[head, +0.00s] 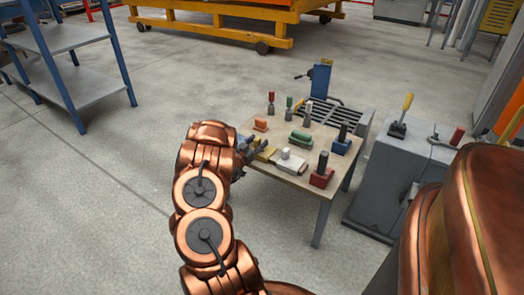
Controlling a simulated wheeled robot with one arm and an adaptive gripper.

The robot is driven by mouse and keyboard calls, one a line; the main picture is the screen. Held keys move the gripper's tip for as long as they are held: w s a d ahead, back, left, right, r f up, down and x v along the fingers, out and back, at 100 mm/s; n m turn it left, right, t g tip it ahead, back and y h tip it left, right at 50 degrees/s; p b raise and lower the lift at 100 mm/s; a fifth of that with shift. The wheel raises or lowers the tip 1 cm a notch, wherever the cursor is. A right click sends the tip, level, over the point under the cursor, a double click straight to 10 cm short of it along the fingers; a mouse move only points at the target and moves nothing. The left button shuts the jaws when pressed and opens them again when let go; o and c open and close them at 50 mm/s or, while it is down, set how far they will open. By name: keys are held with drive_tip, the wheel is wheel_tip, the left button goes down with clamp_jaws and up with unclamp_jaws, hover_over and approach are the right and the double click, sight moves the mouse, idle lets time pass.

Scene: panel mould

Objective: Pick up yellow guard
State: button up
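A small yellow piece (265,153), which looks like the yellow guard, lies on the left part of the wooden-topped table (287,177). My copper arm reaches up from the bottom of the head view to the table's left edge. My gripper (247,149) is dark and small at the arm's end, right beside the yellow piece. Part of the gripper is hidden behind the wrist, and its fingers are too small to read. I cannot tell whether it touches the yellow piece.
Around the yellow piece stand a white block (289,164), a green block (300,138), an orange block (261,125), a red block (322,175) and a blue block (341,147). A grey cabinet (382,190) stands right of the table. Open floor lies to the left.

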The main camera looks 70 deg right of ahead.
clamp_jaws()
idle(0.4)
